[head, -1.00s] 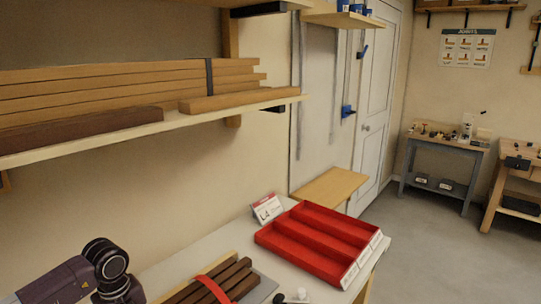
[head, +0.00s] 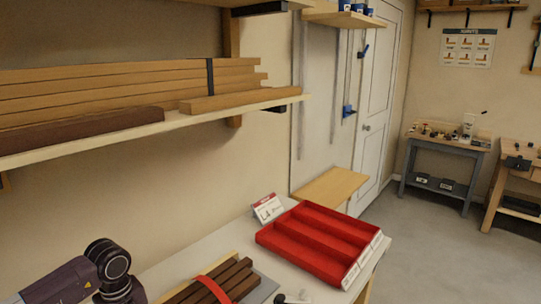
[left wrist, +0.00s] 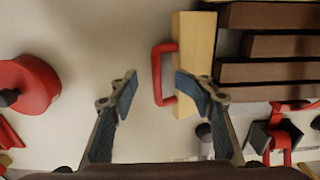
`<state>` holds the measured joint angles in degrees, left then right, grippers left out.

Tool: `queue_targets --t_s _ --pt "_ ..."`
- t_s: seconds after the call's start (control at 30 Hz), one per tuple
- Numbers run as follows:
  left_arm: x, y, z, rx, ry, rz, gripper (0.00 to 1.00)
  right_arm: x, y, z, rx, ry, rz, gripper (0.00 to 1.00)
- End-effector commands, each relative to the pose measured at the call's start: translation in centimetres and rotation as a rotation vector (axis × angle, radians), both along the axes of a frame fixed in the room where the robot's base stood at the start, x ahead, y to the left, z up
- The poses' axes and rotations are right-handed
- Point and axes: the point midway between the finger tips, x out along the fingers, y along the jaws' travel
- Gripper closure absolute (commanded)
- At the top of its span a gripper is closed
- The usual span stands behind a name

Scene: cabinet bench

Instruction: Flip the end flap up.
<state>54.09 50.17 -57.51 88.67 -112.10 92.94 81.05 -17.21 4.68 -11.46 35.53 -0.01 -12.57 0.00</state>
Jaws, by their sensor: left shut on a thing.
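A pale wooden panel (head: 330,187) lies roughly level beyond the far end of the bench (head: 215,243), against the wall; I cannot tell whether it is the end flap. My left arm comes in at the bottom left of the head view, with its gripper below the frame. In the left wrist view my left gripper (left wrist: 158,88) has its fingers apart, around or just above a red handle (left wrist: 157,73) on the edge of a pale wood piece (left wrist: 194,55). The right fingertip overlaps the handle; full contact is not visible. My right gripper is not in view.
A red compartment tray (head: 318,240) and a small sign card (head: 267,208) stand on the bench. Dark wood strips (head: 215,285) under a red band lie nearer. A shelf of planks (head: 130,95) hangs above. A red round object (left wrist: 28,85) lies left in the wrist view.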

Motion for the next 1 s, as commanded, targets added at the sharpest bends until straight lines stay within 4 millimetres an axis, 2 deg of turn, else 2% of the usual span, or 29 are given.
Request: queue_targets --t_s 0.07,0.17,0.2,0.23,0.57,1.0 --pt "0.1 -0.1 0.3 0.003 0.007 0.000 0.68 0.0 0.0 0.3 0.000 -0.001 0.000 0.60" --pt "0.3 -0.3 0.5 0.003 0.005 0.001 0.79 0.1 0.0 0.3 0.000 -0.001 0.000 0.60" --pt "0.3 -0.3 0.5 0.002 0.004 0.001 0.70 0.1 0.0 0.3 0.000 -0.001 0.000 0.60" --pt "0.3 -0.3 0.5 0.003 0.003 0.001 0.68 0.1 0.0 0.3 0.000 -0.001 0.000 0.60" --pt "0.5 -0.4 1.0 -0.001 -0.002 0.000 0.68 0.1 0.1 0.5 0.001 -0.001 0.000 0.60" --pt "0.6 -0.4 5.3 -0.001 -0.006 0.000 0.68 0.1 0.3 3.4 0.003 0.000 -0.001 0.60"
